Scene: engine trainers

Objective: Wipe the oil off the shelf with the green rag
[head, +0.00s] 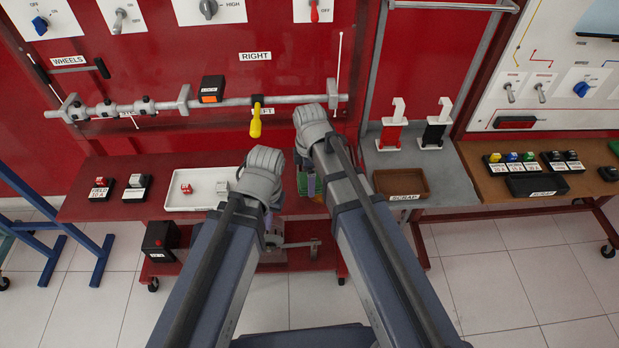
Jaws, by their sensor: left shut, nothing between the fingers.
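A green patch (302,181) shows between my two forearms at the red shelf. It may be the green rag, but too little of it shows to be sure. My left gripper (268,219) is at the front edge of the red shelf (125,208), mostly hidden by its own wrist. It is shut and empty, left of the green patch. My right gripper (312,187) is almost wholly behind its forearm, close to the green patch, and its fingers cannot be made out. No oil can be made out on the visible shelf surface.
A white tray (180,207) with small blocks stands left of my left wrist. A brown scrap tray (424,181) stands to the right. A horizontal grey bar (230,102) with a yellow-handled part (256,118) runs behind. The shelf's left end holds two small labelled switches (136,188).

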